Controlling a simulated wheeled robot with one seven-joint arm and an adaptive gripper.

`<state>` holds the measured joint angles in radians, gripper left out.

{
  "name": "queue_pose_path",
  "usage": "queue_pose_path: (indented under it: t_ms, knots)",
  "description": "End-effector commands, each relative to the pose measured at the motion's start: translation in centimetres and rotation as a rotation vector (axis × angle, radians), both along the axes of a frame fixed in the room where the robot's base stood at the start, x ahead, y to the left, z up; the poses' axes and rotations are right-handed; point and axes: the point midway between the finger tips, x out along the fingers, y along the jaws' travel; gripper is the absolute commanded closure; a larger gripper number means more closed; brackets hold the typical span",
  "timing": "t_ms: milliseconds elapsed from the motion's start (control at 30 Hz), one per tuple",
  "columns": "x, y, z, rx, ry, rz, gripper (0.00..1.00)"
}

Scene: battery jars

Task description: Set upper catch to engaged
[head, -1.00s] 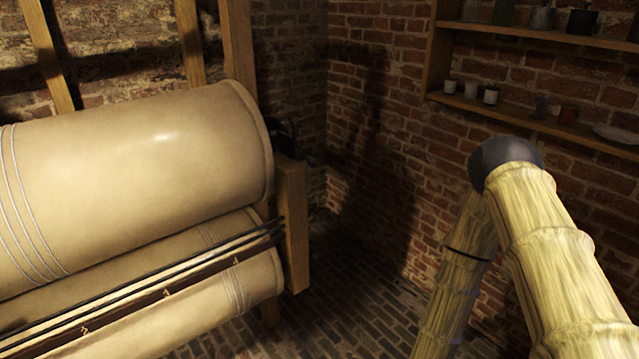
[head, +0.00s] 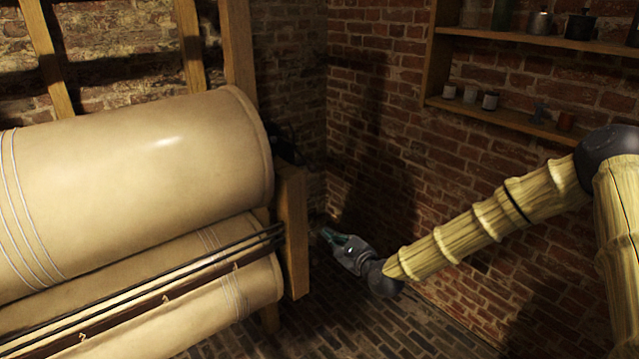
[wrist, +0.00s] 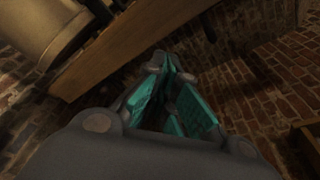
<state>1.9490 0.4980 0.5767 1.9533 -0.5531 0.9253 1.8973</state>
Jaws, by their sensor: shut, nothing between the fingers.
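My gripper (head: 328,234) shows in the head view low in the middle, just right of the wooden end post of the big jar stand, apart from it. Its teal fingers point up and left toward the post. In the wrist view the teal fingers (wrist: 172,68) converge with their tips together and nothing between them. I cannot make out the upper catch in either view. A small dark fitting (head: 284,140) sits at the far end of the upper jar, too dark to identify.
Large cream jars (head: 150,150) lie on their sides at left, with dark rails in front. The wooden post (head: 294,230) stands at their right end; a beam (wrist: 135,45) crosses the wrist view. A shelf (head: 500,122) hangs on the brick wall. The brick floor (head: 330,310) is clear.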

Motion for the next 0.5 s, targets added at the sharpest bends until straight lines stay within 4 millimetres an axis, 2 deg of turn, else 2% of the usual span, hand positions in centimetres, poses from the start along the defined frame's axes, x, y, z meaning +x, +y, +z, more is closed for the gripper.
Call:
queue_pose_path:
  t_ms: [33, 200, 333, 500]
  knots:
    - [1.3, -0.5, 2.0, 0.057, -0.015, -0.016, 1.00]
    - [3.8, -1.5, 6.5, 0.208, -0.041, -0.044, 1.00]
    - [4.7, -1.9, 8.3, 0.266, -0.052, -0.051, 1.00]
    - [5.0, -2.0, 8.9, 0.284, -0.055, -0.052, 1.00]
